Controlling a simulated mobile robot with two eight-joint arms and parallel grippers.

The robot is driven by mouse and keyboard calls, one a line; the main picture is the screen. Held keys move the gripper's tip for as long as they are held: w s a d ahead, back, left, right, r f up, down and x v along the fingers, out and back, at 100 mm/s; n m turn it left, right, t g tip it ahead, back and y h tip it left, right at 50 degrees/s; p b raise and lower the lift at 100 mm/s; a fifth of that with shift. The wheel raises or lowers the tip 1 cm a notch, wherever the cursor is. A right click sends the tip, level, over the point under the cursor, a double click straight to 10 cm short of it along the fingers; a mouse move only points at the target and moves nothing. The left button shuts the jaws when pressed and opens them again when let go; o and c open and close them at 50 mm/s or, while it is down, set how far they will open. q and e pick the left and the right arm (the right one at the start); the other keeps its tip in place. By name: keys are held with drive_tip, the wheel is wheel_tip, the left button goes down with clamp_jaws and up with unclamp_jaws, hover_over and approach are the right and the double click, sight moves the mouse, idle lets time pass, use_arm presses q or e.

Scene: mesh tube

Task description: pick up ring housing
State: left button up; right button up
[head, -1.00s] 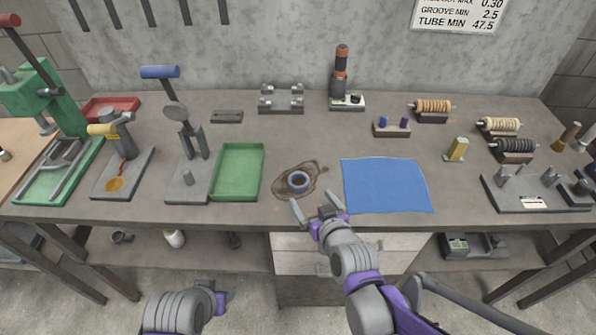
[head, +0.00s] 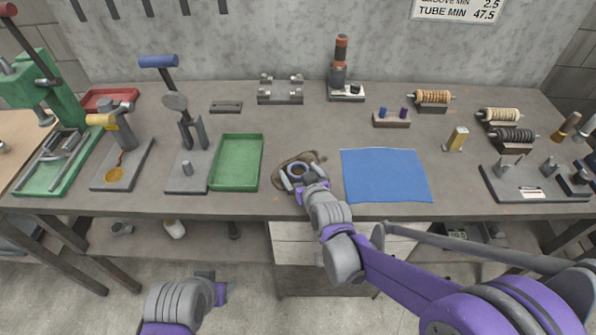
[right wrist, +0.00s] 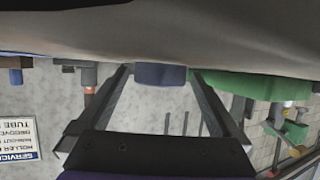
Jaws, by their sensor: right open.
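The ring housing (head: 297,170), a small blue-grey ring with a round hole, sits on a brown stain on the bench, between the green tray and the blue mat. My right gripper (head: 299,174) is open around it, low at the bench, with one finger on each side. The right wrist view shows the dark blue side of the ring housing (right wrist: 160,74) between the spread fingers (right wrist: 160,92). Whether the fingers touch it cannot be told. Part of my left arm shows at the lower left of the head view, but its gripper fingers are not visible.
The green tray (head: 237,162) lies left of the ring housing, and the blue mat (head: 386,175) lies close on the right. Spools and small fixtures stand at the right.

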clamp_jaws()
idle(0.4)
